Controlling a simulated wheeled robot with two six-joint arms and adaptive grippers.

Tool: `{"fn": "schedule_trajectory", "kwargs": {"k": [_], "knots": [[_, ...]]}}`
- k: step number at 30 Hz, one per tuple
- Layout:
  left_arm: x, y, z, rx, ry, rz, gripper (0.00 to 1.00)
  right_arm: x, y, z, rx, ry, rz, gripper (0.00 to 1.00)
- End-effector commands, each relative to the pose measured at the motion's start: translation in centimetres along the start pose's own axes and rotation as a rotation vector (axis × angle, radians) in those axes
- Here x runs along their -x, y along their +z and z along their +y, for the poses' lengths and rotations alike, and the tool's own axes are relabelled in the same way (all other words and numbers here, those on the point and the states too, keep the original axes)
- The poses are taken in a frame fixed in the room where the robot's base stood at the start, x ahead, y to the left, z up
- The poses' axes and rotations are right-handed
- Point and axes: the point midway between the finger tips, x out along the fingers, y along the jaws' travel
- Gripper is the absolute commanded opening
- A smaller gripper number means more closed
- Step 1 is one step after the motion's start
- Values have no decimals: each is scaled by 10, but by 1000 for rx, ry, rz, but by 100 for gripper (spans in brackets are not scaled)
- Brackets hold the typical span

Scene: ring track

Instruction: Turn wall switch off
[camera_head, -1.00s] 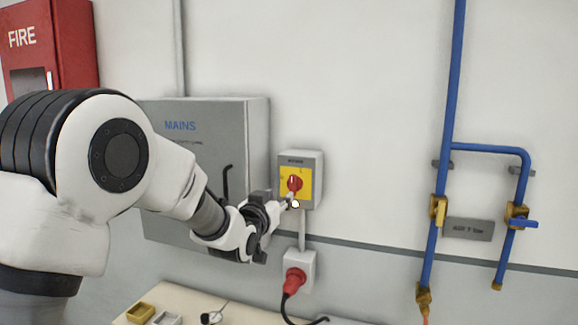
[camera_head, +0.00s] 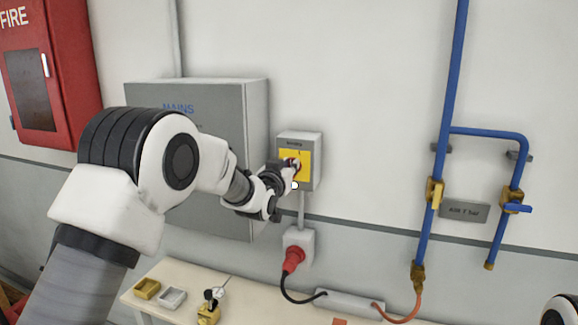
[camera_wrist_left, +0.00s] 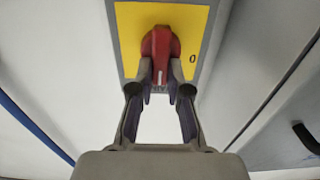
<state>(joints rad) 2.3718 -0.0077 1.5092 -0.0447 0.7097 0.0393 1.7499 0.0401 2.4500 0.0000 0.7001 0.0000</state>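The wall switch is a grey box (camera_head: 313,150) with a yellow plate and a red rotary knob; the plate shows in the left wrist view (camera_wrist_left: 130,40). The red knob (camera_wrist_left: 160,52) has a white line pointing toward my gripper, and a "0" is marked on the plate to its right. My left gripper (camera_head: 287,172) is at the switch front, partly hiding the knob. In the left wrist view its fingertips (camera_wrist_left: 162,92) lie on either side of the knob's near end. Whether they press on it cannot be told. My right gripper is out of view.
A grey MAINS cabinet (camera_head: 200,95) is left of the switch, behind my left arm. Below is a red plug (camera_head: 293,258) in a socket. Blue pipes (camera_head: 444,130) with valves stand to the right. A bench (camera_head: 240,300) holds small trays. A red FIRE box (camera_head: 75,60) hangs far left.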

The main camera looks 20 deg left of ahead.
Motion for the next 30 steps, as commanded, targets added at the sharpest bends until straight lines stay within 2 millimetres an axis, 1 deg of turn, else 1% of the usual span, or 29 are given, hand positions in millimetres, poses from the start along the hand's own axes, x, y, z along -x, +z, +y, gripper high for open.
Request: {"fn": "schedule_trajectory", "kwargs": {"k": [8, 14, 20, 30], "knots": [[0, 1, 0, 11, 0, -1, 0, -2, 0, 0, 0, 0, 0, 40], [0, 3, -1, 69, 0, -2, 0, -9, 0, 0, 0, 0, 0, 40], [0, 4, -3, 191, 0, -1, 0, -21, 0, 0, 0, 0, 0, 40], [0, 6, -8, 499, -1, -1, 0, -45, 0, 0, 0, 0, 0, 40]]}}
